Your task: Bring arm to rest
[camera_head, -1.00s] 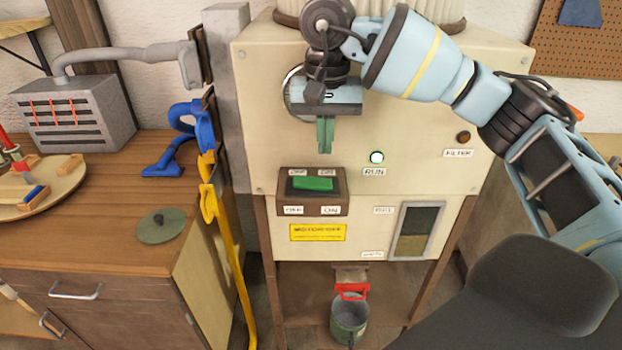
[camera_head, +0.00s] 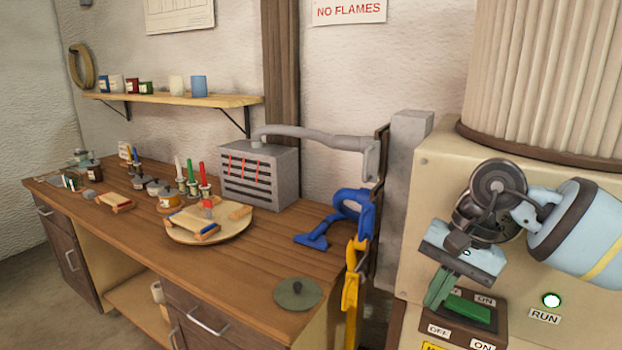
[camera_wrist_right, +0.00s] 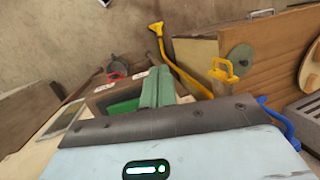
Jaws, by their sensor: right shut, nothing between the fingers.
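My right gripper (camera_head: 438,288) hangs in front of the cream machine (camera_head: 440,190) at the right of the head view. Its green fingers are together with nothing between them. They appear just left of the green rocker switch (camera_head: 468,309) in the dark switch box; I cannot tell whether they touch it. In the right wrist view the fingers (camera_wrist_right: 158,88) stand beside the green switch (camera_wrist_right: 122,105). The RUN lamp (camera_head: 551,300) glows green. My left gripper is not in view.
A wooden bench (camera_head: 245,285) at the left carries a round board (camera_head: 205,237), a grey slotted box (camera_head: 258,178), candles and a green disc (camera_head: 298,293). A blue hook-shaped piece (camera_head: 350,205) and a yellow one (camera_head: 352,275) hang between bench and machine. A shelf (camera_head: 180,99) holds several cups.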

